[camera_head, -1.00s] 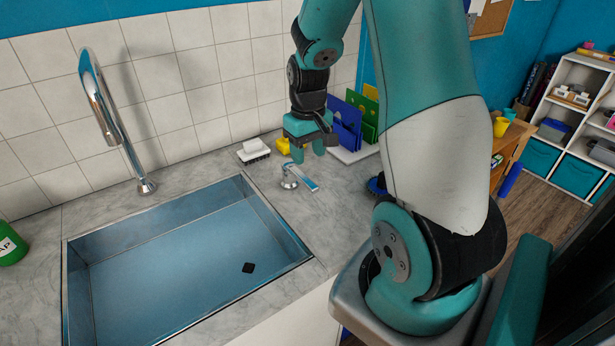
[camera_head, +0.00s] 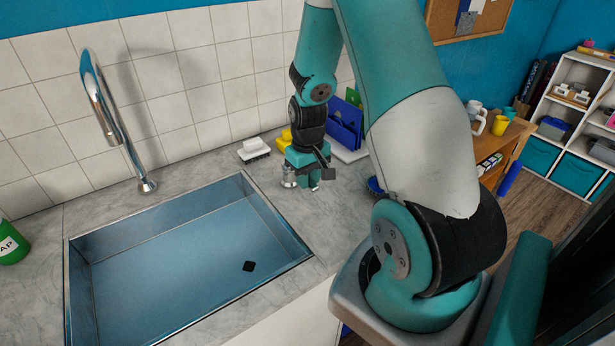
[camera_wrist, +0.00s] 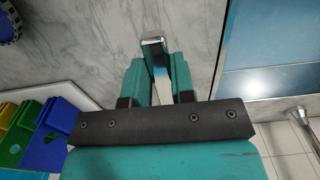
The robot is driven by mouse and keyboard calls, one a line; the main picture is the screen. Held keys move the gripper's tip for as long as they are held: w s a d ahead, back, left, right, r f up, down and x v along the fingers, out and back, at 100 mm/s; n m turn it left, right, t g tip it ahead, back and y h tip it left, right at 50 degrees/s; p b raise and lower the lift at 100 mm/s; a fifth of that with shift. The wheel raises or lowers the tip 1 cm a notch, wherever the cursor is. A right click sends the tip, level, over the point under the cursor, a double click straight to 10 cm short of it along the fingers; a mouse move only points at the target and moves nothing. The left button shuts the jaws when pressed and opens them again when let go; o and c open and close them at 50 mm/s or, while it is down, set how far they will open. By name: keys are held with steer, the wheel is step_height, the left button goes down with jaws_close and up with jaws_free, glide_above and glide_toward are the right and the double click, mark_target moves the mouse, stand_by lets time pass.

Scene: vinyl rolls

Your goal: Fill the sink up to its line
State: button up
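I cannot make out a fill line or a water level. My gripper (camera_head: 310,184) is low over the counter right of the sink, at the chrome tap lever (camera_head: 288,180), partly covering it. In the wrist view, my gripper (camera_wrist: 160,65) has its two fingers apart, with the lever's end (camera_wrist: 153,44) showing at the gap. I cannot tell whether they touch it.
A white brush (camera_head: 254,149) and a yellow item (camera_head: 284,139) lie behind my gripper. Blue folder-like panels (camera_head: 345,122) stand in a white tray close to its right. A green soap bottle (camera_head: 10,245) is at the far left. Bare counter lies in front of the lever.

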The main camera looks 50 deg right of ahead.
steer(key=shift+s+d+n, duration=0.1)
steer(key=shift+d+n, duration=0.7)
steer(key=shift+n, duration=0.3)
jaws_close()
steer(key=o, duration=0.9)
jaws_free()
steer(key=shift+c, duration=0.2)
step_height(320, 180, up, 17)
steer(key=b, duration=0.1)
steer(key=shift+r, duration=0.2)
